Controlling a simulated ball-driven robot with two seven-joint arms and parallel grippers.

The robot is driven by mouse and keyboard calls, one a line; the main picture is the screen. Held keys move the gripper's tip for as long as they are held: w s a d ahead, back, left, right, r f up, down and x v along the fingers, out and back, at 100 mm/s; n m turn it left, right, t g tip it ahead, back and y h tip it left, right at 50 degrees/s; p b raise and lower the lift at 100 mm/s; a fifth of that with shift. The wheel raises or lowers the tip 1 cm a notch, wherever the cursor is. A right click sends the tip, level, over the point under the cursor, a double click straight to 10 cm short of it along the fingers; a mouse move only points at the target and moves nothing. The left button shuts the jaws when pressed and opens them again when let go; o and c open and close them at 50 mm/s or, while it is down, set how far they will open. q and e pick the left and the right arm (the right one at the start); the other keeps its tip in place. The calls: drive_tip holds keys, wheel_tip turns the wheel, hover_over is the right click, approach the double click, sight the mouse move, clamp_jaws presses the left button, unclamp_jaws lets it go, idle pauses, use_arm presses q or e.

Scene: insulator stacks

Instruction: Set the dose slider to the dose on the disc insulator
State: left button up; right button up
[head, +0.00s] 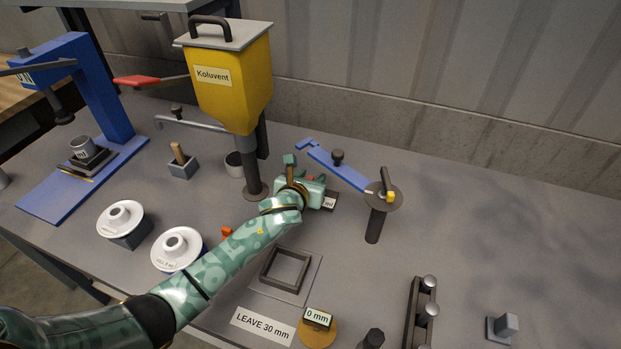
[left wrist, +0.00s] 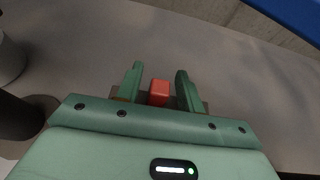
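Two white disc insulators stand at the left of the bench in the head view, the rear one (head: 121,218) and the front one (head: 178,246). The front one has a small label that I cannot read surely. The yellow "Koluvent" hopper (head: 232,88) stands behind them on a dark post. My left gripper (head: 305,178) is by the hopper's foot, over a small dark unit (head: 330,201) with a partly covered display ending in "ml" or "mm". In the left wrist view a red knob (left wrist: 159,92) sits between the open fingers (left wrist: 159,88), with narrow gaps on both sides. My right gripper is out of view.
A blue bar (head: 340,170) on a round post stands right of the gripper. A blue press (head: 100,95) stands at left. In front are a square frame (head: 285,268), a "LEAVE 30 mm" plate (head: 263,326) and a "0 mm" gauge (head: 318,322).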

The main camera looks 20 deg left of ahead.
use_arm(q)
clamp_jaws()
drive_tip(key=shift+w+a+p, duration=0.1)
drive_tip(key=shift+a+p, duration=0.8)
drive_tip(key=shift+a, duration=1.35)
drive_tip(key=shift+c, duration=0.3)
unclamp_jaws()
drive_tip(key=shift+o, duration=1.2)
drive_tip(key=shift+a, duration=0.1)
